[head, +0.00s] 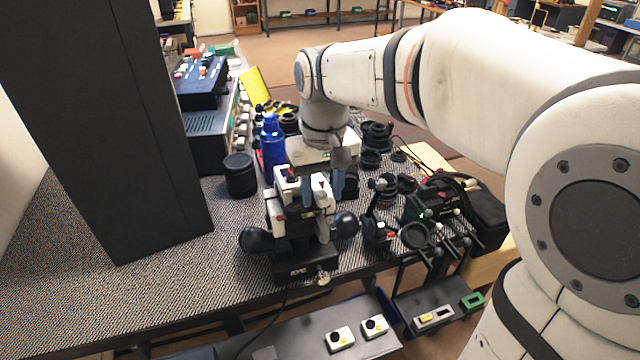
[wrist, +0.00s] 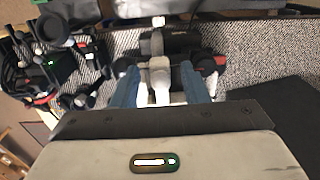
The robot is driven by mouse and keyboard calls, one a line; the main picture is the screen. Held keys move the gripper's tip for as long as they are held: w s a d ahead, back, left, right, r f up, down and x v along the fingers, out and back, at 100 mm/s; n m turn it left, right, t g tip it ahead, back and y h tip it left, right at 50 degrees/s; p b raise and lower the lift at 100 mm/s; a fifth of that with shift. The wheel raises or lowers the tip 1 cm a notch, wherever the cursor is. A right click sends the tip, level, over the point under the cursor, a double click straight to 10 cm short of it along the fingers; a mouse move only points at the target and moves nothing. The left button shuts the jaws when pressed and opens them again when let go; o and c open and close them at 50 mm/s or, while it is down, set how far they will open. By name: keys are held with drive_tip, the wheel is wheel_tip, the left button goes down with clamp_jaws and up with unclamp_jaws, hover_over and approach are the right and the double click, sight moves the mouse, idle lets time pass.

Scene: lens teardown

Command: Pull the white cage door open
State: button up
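My gripper (head: 322,190) is over a microscope-like device with a black base (head: 308,264) and round black knobs on both sides. In the wrist view, my gripper (wrist: 159,70) has its two blue-grey fingers apart. An upright white part of the device (wrist: 160,84) shows between them, with a gap visible on each side. I cannot tell how far the fingertips are above or around that part. I cannot make out a white cage door in either view.
The device stands near the front edge of a grey patterned bench (head: 150,285). A blue bottle (head: 272,148) and a black cylinder (head: 240,175) stand behind it. Black optical mounts (head: 420,236) crowd its right. A tall dark panel (head: 105,120) rises at left. Bench front-left is clear.

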clamp_jaws()
drive_tip(key=shift+r, duration=0.1)
idle(0.4)
